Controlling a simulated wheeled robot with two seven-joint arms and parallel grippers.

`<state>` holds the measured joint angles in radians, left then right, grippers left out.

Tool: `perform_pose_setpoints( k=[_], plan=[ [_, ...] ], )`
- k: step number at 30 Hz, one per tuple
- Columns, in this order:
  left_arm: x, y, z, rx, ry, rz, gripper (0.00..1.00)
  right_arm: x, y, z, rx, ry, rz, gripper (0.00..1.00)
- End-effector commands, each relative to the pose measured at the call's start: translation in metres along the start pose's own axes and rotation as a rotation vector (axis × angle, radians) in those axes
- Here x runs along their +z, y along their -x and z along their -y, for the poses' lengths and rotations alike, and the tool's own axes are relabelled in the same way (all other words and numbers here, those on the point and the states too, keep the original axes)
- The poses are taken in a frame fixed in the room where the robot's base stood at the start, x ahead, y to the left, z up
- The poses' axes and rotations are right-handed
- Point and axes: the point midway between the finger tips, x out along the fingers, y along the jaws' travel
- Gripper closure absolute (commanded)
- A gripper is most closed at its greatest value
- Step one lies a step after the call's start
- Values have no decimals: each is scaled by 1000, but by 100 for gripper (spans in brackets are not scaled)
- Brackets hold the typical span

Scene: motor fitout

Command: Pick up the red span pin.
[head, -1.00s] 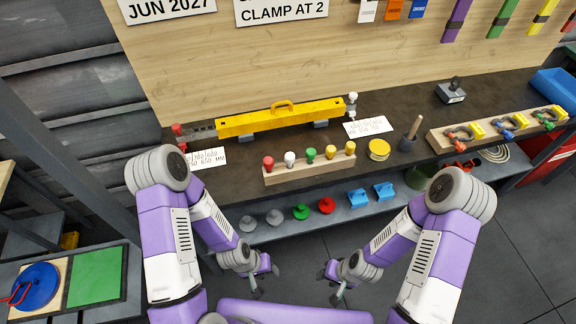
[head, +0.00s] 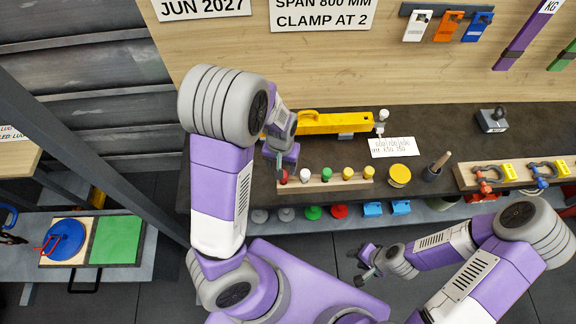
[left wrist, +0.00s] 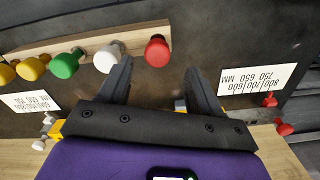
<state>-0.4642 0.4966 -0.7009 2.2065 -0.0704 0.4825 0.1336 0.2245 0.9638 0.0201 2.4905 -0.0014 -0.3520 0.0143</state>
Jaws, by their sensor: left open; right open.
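The red span pin (head: 282,177) stands at the left end of a wooden pin rack (head: 326,184) on the bench. In the left wrist view its round red head (left wrist: 157,50) lies just beyond and between the fingertips. My left gripper (left wrist: 156,68) is open and empty, close to the pin; contact cannot be told. In the head view, my left gripper (head: 279,160) is over the rack's left end, partly covered by its own wrist. My right gripper (head: 364,266) is open and empty, low in front of the bench.
White (head: 305,174), green (head: 327,174) and yellow pins (head: 348,173) stand beside the red one in the rack. A yellow span bar (head: 345,123) lies behind. A yellow disc (head: 399,175) is to the right. A lower shelf with coloured pieces runs under the bench front.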

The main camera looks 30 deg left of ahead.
Motion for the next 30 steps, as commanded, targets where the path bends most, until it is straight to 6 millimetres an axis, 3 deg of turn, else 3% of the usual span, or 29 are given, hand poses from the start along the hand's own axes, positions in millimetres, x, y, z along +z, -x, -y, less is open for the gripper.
perform_pose_setpoints(
  k=[13,23,30],
  plan=[
    [1,-63,-4,-3,0,4,36,0,-13,-5,0,-1,1,57],
    [1,-70,-5,-1,-1,1,36,0,-13,-5,0,0,1,57],
    [1,-70,-5,-1,-1,1,71,0,-13,-5,0,0,1,57]
  ],
)
